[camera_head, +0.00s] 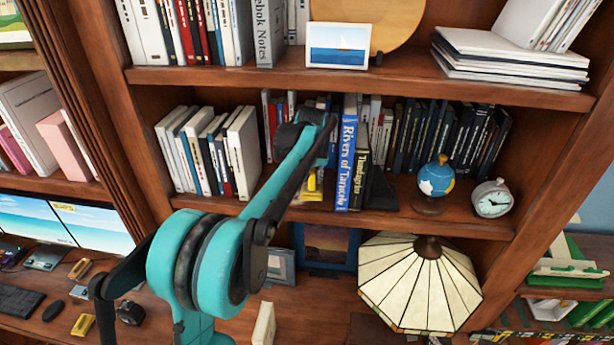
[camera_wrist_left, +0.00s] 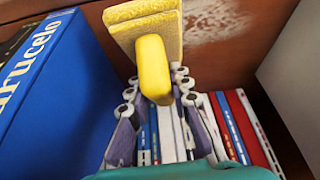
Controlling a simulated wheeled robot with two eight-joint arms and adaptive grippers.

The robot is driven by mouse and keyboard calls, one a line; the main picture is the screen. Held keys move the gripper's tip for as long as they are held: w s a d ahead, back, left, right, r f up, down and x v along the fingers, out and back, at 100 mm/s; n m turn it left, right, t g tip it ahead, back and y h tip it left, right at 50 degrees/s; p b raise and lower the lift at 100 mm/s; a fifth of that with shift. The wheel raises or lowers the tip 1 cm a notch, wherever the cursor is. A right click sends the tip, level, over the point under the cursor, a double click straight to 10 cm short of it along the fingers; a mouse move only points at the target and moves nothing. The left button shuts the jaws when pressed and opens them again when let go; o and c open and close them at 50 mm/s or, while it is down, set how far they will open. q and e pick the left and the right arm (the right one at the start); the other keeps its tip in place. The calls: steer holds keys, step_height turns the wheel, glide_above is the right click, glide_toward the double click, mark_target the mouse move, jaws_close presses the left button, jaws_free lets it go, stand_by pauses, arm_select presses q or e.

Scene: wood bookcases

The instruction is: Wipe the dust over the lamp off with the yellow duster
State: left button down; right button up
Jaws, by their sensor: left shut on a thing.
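The yellow duster (camera_head: 312,188) shows partly behind my left arm, on the shelf level above the lamp (camera_head: 420,285). In the left wrist view the duster (camera_wrist_left: 153,70) is held by its raised handle between the fingers of my left gripper (camera_wrist_left: 156,96). Its flat pad faces a wood surface. I cannot tell whether the pad touches it. A whitish dust patch (camera_wrist_left: 215,27) lies on that wood, just right of the pad. In the head view the dust is hidden or too small to make out. My right gripper is not in view.
A blue book (camera_head: 347,152) stands close right of the duster, also large in the left wrist view (camera_wrist_left: 50,85). White books (camera_head: 242,150) stand to the left. A globe (camera_head: 436,180) and an alarm clock (camera_head: 491,198) stand farther right on the shelf (camera_head: 470,222).

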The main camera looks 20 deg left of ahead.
arm_select(q)
steer(key=shift+w+d, duration=0.1)
steer(key=shift+d, duration=0.45)
steer(key=shift+w+d+r, duration=0.1)
steer(key=shift+w+d, duration=0.1)
steer(key=shift+d, duration=0.4)
steer(key=shift+w+d, duration=0.15)
steer(key=shift+d, duration=0.4)
steer(key=shift+s+a, duration=0.2)
steer(key=shift+a, duration=0.75)
steer(key=shift+s+a, duration=0.2)
steer(key=shift+a, duration=0.75)
steer(key=shift+s+a, duration=0.3)
steer(key=shift+a, duration=0.65)
steer(key=shift+s+a, duration=0.25)
steer(key=shift+a, duration=0.7)
steer(key=shift+s+a, duration=0.25)
steer(key=shift+a, duration=1.05)
steer(key=shift+s+a, duration=0.2)
steer(key=shift+a, duration=0.6)
steer(key=shift+s+a, duration=0.15)
steer(key=shift+a, duration=0.65)
steer(key=shift+s+a, duration=0.2)
steer(key=shift+a, duration=0.6)
steer(key=shift+s+a, duration=0.2)
steer(key=shift+a, duration=0.65)
steer(key=shift+d, duration=0.1)
